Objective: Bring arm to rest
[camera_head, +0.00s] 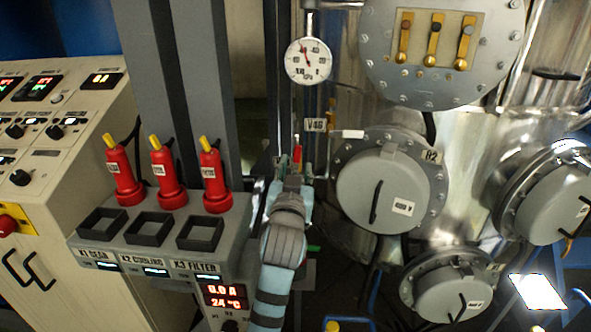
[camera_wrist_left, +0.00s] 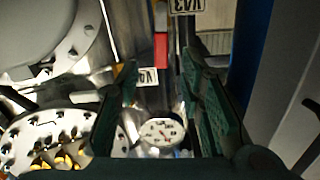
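My left arm comes up from the bottom middle in the head view, with its gripper (camera_head: 288,176) close in front of the pipework below the gauge. In the left wrist view the two dark green fingers of this gripper (camera_wrist_left: 160,62) stand apart with nothing held between them. A valve's red handle (camera_head: 297,155) shows just beyond the fingertips in the head view. It also shows between the fingertips in the left wrist view (camera_wrist_left: 160,48). I cannot tell whether a finger touches it. My right gripper is in neither view.
A round pressure gauge (camera_head: 308,61) and the V46 tag (camera_head: 315,125) are above the gripper. Grey round covers (camera_head: 383,190) on the steel vessel stand to the right. A grey console (camera_head: 170,235) with several red yellow-tipped plugs (camera_head: 168,175) stands close on the left.

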